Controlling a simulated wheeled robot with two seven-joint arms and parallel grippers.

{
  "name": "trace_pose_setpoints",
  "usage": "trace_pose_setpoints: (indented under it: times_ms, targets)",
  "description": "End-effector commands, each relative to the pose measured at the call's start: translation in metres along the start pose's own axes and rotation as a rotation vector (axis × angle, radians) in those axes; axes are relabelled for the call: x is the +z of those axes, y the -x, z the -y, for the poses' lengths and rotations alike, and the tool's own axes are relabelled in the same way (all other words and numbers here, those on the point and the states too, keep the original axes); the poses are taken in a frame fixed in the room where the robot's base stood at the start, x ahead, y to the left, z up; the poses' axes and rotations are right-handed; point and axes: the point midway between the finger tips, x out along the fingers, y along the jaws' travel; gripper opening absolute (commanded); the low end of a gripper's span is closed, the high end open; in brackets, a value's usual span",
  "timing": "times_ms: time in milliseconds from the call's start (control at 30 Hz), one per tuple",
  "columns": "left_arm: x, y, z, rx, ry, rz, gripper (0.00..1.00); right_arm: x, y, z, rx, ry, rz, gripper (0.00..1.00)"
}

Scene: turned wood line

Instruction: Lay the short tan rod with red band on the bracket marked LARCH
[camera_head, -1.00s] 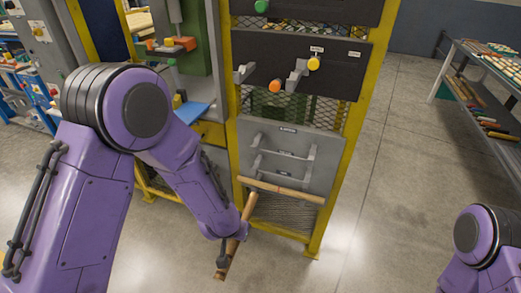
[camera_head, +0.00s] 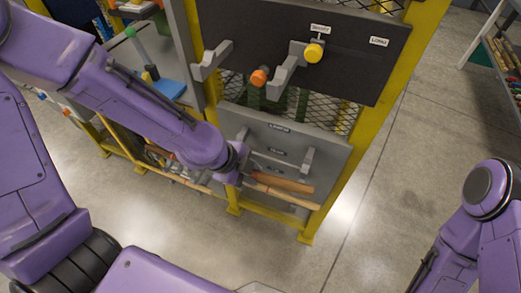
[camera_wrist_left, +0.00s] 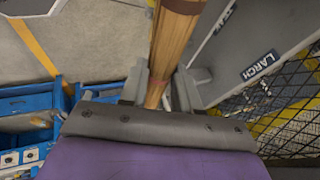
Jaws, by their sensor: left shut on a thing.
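My left gripper (camera_head: 243,172) is shut on a tan wooden rod (camera_head: 285,183) in front of the grey panel. In the left wrist view the held rod (camera_wrist_left: 174,45) runs up between the fingers, with a dark reddish band at the top edge. A LARCH label (camera_wrist_left: 258,65) shows on the grey panel to the right of the rod. In the head view the top panel label (camera_head: 278,128) is too small to read surely. The panel's upper brackets (camera_head: 307,160) look empty where they show; my arm hides their left side. My right gripper is out of view.
Another light rod (camera_head: 290,198) lies low on the panel, just below the held one.

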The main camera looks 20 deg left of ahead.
Motion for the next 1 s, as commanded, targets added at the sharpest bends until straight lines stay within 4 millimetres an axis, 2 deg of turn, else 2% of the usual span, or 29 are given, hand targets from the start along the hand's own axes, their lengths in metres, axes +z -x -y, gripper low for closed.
trace_pose_setpoints:
  times_ms: [100, 267, 1000]
  targets:
    - [-0.005, 0.004, 0.0, 0.011, -0.073, -0.028, 0.0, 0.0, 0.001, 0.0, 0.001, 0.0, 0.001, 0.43]
    - [-0.003, -0.001, 0.011, 0.012, -0.076, -0.026, 0.0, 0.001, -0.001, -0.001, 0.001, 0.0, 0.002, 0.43]
    - [0.004, -0.037, 0.092, 0.013, -0.074, -0.025, 0.0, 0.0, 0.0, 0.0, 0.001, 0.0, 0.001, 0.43]
